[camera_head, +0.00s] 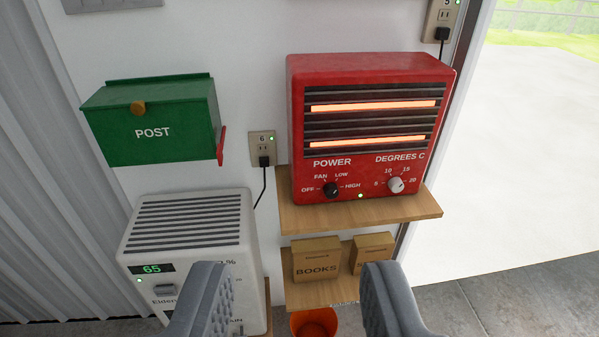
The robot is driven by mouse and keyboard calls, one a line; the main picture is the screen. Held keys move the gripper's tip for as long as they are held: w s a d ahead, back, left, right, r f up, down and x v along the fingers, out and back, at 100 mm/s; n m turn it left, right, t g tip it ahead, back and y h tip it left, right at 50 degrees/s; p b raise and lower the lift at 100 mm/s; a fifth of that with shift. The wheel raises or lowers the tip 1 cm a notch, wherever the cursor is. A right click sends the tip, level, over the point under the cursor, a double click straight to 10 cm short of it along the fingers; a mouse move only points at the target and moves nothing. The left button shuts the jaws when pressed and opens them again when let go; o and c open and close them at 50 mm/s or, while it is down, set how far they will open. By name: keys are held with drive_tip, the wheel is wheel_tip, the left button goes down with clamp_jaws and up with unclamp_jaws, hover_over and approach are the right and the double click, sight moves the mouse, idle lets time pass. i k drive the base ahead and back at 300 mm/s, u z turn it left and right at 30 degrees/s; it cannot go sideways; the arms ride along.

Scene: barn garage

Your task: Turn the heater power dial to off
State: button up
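The red heater (372,75) stands on a wooden shelf against the white wall, right of centre. Its two bars glow orange and a small green light shines at its lower front. The black power dial (332,190) is on its lower left, with OFF, FAN, LOW and HIGH marked around it; its pointer is too small to read surely. A white degrees dial (395,185) is to its right. My gripper (292,268) is open and empty. Its two grey fingers are wide apart at the bottom of the view, below the dial in the picture and not touching it.
A green post box (155,150) hangs at the left, above a white appliance (190,235) reading 65. An outlet (263,150) with a cord is left of the heater. Boxes (316,260) sit on a lower shelf above an orange bucket (314,324). An opening is at right.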

sight(331, 190)
drive_tip(key=u, duration=0.3)
drive_tip(key=i, duration=0.85)
drive_tip(key=u, duration=0.4)
